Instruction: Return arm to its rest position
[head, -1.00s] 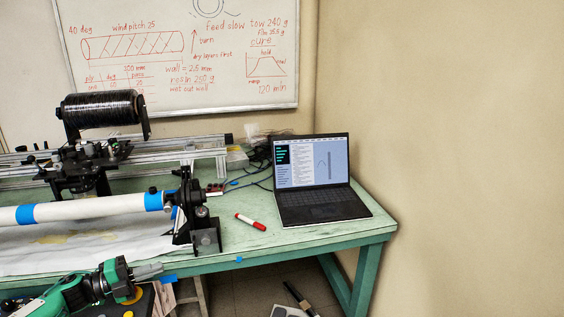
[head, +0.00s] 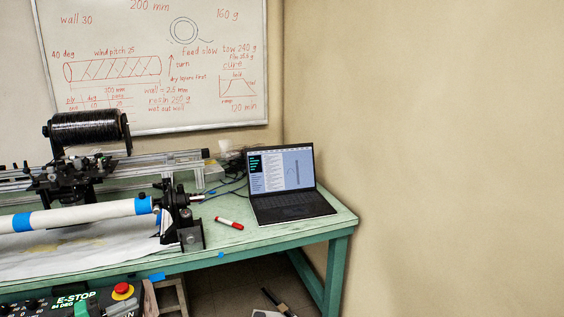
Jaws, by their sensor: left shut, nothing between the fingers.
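My right gripper is not in view. The white tube (head: 85,214) with blue tape bands lies across the winder on the green table (head: 275,232). The black tow spool (head: 85,128) sits on its carriage behind the tube.
An open laptop (head: 290,204) stands at the table's right end, with a red marker (head: 229,223) to its left. Cables run behind them. A whiteboard (head: 205,90) with red writing hangs on the back wall. The right side shows bare wall.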

